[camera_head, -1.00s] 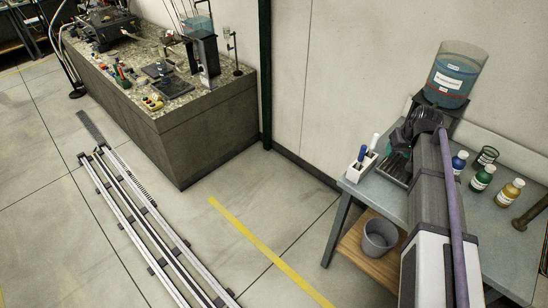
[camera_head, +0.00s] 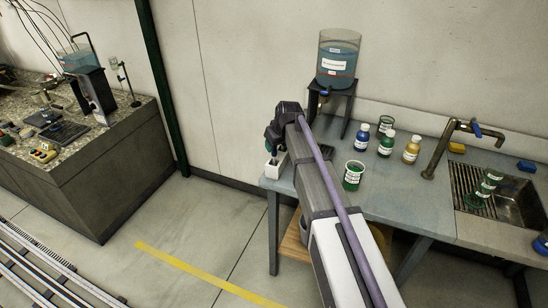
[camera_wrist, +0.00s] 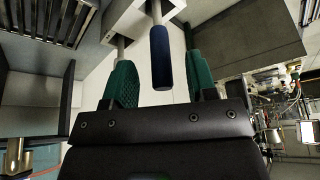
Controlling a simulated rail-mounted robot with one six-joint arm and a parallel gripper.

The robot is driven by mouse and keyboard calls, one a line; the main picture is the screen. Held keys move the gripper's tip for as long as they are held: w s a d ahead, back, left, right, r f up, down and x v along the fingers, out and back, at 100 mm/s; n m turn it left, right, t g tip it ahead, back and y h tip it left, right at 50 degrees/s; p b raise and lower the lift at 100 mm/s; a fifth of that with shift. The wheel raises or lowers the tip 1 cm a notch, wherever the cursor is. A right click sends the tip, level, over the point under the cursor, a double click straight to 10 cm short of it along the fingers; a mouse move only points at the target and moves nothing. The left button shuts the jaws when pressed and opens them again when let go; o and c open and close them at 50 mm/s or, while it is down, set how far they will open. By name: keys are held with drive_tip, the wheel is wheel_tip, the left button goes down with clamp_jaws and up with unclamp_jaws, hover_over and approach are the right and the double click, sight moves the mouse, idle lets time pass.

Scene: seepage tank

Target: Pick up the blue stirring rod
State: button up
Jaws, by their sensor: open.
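The blue stirring rod (camera_wrist: 160,58) shows in the wrist view as a blue handle on a thin pale shaft. It lies between the two green fingers of my open gripper (camera_wrist: 163,78), with gaps visible on both sides. A second pale shaft (camera_wrist: 121,48) shows by the left finger, which partly hides it. In the head view my gripper (camera_head: 272,143) is at the white rod holder (camera_head: 277,167) on the left end of the grey-blue table (camera_head: 330,150). There the gripper and arm hide the rods.
A large water container (camera_head: 338,62) on a black stand is behind my arm. A green beaker (camera_head: 352,175), blue bottle (camera_head: 362,137), green bottle (camera_head: 386,145) and yellow bottle (camera_head: 411,149) stand to the right. Further right are a tap (camera_head: 440,148) and sink (camera_head: 520,200).

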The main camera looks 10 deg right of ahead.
sight(274, 156)
drive_tip(key=b+x, duration=0.2)
drive_tip(key=x, duration=0.2)
drive_tip(key=shift+f, duration=0.15)
drive_tip(key=shift+r, duration=0.25)
clamp_jaws()
